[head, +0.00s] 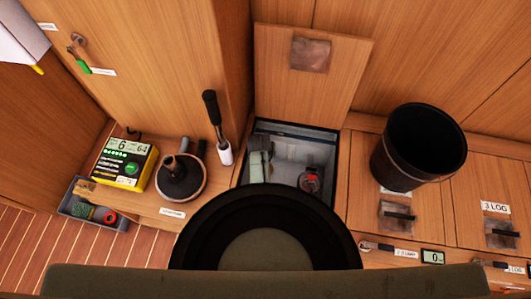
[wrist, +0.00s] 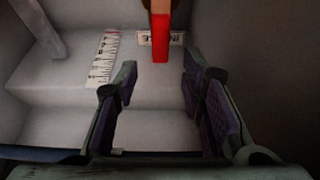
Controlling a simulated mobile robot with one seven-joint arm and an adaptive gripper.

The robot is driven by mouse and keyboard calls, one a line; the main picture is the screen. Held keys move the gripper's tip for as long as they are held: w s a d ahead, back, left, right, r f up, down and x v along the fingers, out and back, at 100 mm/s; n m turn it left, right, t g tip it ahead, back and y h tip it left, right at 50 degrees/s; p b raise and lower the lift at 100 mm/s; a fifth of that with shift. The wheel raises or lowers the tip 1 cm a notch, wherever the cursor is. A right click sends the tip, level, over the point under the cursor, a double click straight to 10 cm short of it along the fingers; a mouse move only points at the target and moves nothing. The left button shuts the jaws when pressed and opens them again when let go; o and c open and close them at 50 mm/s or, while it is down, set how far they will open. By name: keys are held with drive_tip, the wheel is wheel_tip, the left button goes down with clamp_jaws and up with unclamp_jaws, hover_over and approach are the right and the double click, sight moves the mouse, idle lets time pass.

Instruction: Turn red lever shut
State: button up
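The red lever (wrist: 160,38) shows in the wrist view at the top centre, upright in the picture, with a brownish part above it cut off by the frame edge. My gripper (wrist: 159,72) is open, one finger on each side of an empty gap. The lever stands just beyond the fingertips, roughly in line with the gap, and no contact shows. In the head view, a small red and dark round fitting (head: 311,180) sits inside the open locker (head: 290,128); I cannot tell whether it belongs to the lever.
Inside the locker, a ruled white label (wrist: 104,58) is on the pale surface, with a step below. The hatch lid (head: 310,60) stands raised behind the opening. A black bin (head: 418,145) stands right.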

drive_tip(key=shift+x, duration=1.95)
drive_tip(key=shift+c, duration=0.4)
clamp_jaws()
